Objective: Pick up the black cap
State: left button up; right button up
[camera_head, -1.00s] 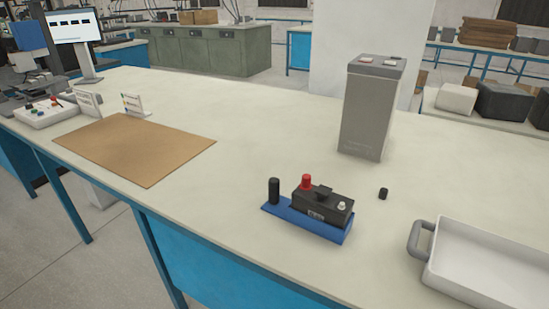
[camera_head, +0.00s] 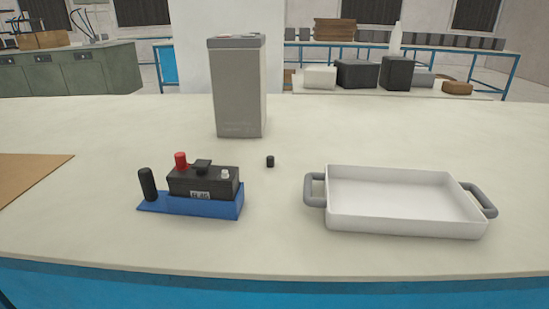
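The black cap (camera_head: 270,161) is a small dark cylinder standing alone on the pale table. It sits right of a black device (camera_head: 203,183) on a blue base (camera_head: 205,207), and left of a white tray. The device has a red cap (camera_head: 180,160) on its left and a bare light-coloured terminal (camera_head: 225,174) on its right. A black upright cylinder (camera_head: 147,184) stands at the left end of the blue base. Neither of my grippers is in view.
A white tray (camera_head: 405,221) with grey handles stands at the right front. A tall grey battery block (camera_head: 238,90) stands behind the cap. A brown mat (camera_head: 25,178) lies at the left. The table (camera_head: 400,130) around the cap is clear.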

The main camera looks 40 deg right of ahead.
aim_at(270, 159)
jog(key=z, duration=1.15)
